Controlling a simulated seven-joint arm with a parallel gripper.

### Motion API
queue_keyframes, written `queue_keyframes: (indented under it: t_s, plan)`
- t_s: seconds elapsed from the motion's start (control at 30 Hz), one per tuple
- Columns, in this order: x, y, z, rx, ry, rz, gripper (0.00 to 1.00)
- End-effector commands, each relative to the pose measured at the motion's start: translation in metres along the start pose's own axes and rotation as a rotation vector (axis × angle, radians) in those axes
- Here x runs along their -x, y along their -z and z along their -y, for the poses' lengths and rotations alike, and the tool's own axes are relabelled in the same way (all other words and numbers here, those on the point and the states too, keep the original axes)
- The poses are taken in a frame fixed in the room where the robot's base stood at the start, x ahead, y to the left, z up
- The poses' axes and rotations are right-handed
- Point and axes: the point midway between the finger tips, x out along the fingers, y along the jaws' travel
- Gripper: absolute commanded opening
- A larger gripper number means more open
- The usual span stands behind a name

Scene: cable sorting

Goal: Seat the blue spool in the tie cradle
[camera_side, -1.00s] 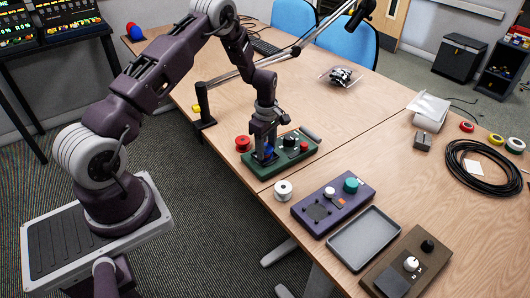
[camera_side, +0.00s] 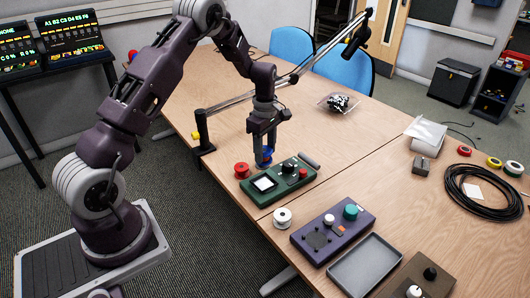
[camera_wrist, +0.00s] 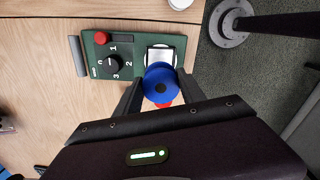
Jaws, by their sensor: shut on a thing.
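The blue spool (camera_side: 264,157) is held between the fingers of my gripper (camera_side: 265,154), above the far left edge of a green box (camera_side: 278,187). In the wrist view the blue spool (camera_wrist: 161,83) sits between both dark fingers (camera_wrist: 160,90) and overlaps the edge of a bright square pad (camera_wrist: 160,54) on the box. The side view shows this pad (camera_side: 264,183) uncovered, with the spool apart from it. The box also has a black numbered dial (camera_wrist: 112,64) and a red button (camera_wrist: 103,37). No part is labelled as the tie cradle, so I cannot tell which it is.
A red spool (camera_side: 242,170) stands close left of the green box, and a white spool (camera_side: 282,218) stands in front. A purple box (camera_side: 332,226), a grey tray (camera_side: 365,265) and a brown box (camera_side: 428,281) lie to the right. A lamp post (camera_side: 203,133) stands behind left.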

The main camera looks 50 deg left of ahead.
Motion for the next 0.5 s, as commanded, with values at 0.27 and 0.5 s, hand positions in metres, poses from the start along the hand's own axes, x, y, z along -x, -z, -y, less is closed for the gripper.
queue_keyframes:
  t_s: [0.27, 0.5]
  plan:
    - [-0.011, -0.075, 0.01, -0.114, 0.002, 0.001, 0.01]
    - [-0.029, -0.19, 0.052, -0.297, 0.002, 0.001, 0.01]
